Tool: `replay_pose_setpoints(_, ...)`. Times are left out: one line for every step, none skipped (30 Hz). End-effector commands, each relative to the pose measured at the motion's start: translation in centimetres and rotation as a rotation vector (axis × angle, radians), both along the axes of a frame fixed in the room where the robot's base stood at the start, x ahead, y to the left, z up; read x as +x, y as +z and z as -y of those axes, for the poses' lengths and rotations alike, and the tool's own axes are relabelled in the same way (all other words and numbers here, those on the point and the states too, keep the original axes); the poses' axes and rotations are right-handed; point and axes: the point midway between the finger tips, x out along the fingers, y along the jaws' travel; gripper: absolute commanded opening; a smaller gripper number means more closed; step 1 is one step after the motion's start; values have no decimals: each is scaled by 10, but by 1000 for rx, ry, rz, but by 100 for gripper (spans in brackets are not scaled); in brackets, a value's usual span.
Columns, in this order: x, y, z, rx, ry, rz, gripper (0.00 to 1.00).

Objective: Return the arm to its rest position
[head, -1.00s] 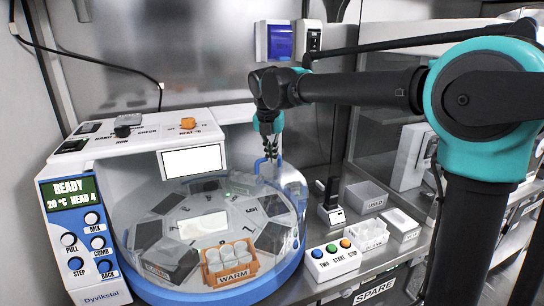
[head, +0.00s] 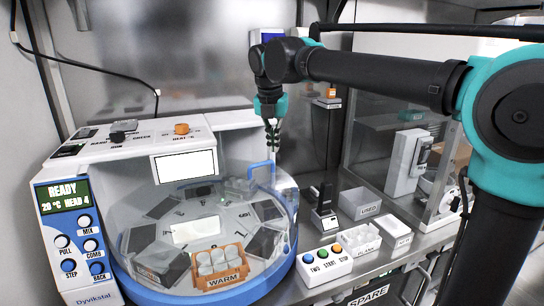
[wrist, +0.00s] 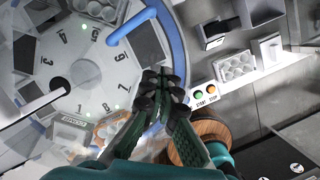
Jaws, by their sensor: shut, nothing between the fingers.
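My gripper (head: 272,136) hangs from my teal and black arm in the head view, pointing down at the back right of the round machine. Its fingers are together with nothing between them. In the wrist view my gripper (wrist: 160,82) shows shut and empty, over the machine's blue rim and the bench. My arm stretches across the upper right of the head view, with the elbow at the right edge. The gripper appears close to the blue handle (head: 262,168) of the clear lid; I cannot tell the exact gap.
The Dyvikstal machine (head: 200,283) fills the left, its display (head: 62,196) reading READY. An orange WARM rack (head: 219,277) with several white pieces sits inside. A button box (head: 325,264), a USED bin (head: 360,203) and a small rack (head: 358,240) stand to the right. Glass panels stand behind.

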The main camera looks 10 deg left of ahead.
Motion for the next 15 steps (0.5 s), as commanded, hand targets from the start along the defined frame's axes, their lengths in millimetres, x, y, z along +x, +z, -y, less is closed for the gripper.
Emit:
replay_pose_setpoints(-1, 6, 1, 0, 0, 0, 0)
replay_pose_setpoints(-2, 8, 1, 0, 0, 0, 0)
replay_pose_setpoints(-2, 11, 2, 0, 0, 0, 0)
replay_pose_setpoints(-2, 12, 3, 0, -2, 0, 0)
replay_pose_setpoints(-2, 12, 4, 2, -10, 0, 0)
replay_pose_setpoints(-1, 11, 8, 7, -29, 0, 0)
replay_pose_setpoints(1, 8, 12, 15, -56, 0, 0)
replay_pose_setpoints(3, 4, 18, 24, -92, -1, 0)
replay_pose_setpoints(6, -3, 27, 41, -157, 0, 0)
replay_pose_setpoints(9, -11, 36, 58, -218, 1, 0)
replay_pose_setpoints(12, -19, 46, 78, -289, 2, 0)
replay_pose_setpoints(16, -32, 62, 107, -396, 3, 0)
replay_pose_setpoints(18, -43, 75, 132, -484, 3, 0)
replay_pose_setpoints(20, -54, 89, 157, -575, 3, 0)
replay_pose_setpoints(21, -69, 107, 192, -700, 4, 0)
